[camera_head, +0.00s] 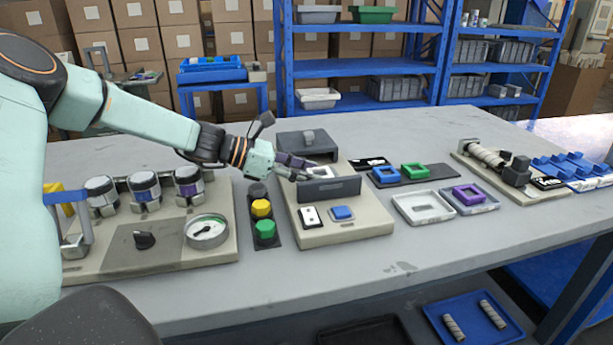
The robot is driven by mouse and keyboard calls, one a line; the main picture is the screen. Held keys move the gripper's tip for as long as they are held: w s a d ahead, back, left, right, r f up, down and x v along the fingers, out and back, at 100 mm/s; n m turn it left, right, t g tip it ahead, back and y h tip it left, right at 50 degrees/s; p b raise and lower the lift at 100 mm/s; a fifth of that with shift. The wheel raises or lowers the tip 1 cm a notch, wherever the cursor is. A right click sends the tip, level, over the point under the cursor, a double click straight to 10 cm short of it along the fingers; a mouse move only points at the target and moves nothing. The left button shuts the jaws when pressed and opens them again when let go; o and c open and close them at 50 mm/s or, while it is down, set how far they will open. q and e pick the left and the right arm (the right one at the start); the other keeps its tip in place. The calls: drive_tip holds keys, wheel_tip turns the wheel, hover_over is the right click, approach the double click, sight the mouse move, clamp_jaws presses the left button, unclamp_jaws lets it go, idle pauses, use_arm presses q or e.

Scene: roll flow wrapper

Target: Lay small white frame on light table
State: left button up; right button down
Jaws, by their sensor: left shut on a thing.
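My left arm reaches in from the left, and my left gripper (305,171) is over the beige machine base in the middle of the table. It is shut on a small white piece (322,171), which looks like the small white frame. The fingers and the dark upright plate hide part of it, and I cannot tell whether it touches the base. The long light grey table (400,262) spans the view. My right gripper is not in view.
The beige base (345,225) carries a dark upright plate (330,190) and a blue button (342,213). A white tray (423,206) and a purple frame (468,194) in a grey tray lie to the right. Blue and green frames sit behind. The table's front middle is clear.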

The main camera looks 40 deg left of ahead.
use_arm(q)
drive_tip(key=shift+r, duration=0.1)
drive_tip(key=shift+s, duration=0.1)
drive_tip(key=o, duration=0.9)
drive_tip(key=shift+f, duration=0.2)
drive_tip(key=shift+c, duration=0.2)
drive_tip(key=shift+o, duration=0.8)
drive_tip(key=shift+r, duration=0.1)
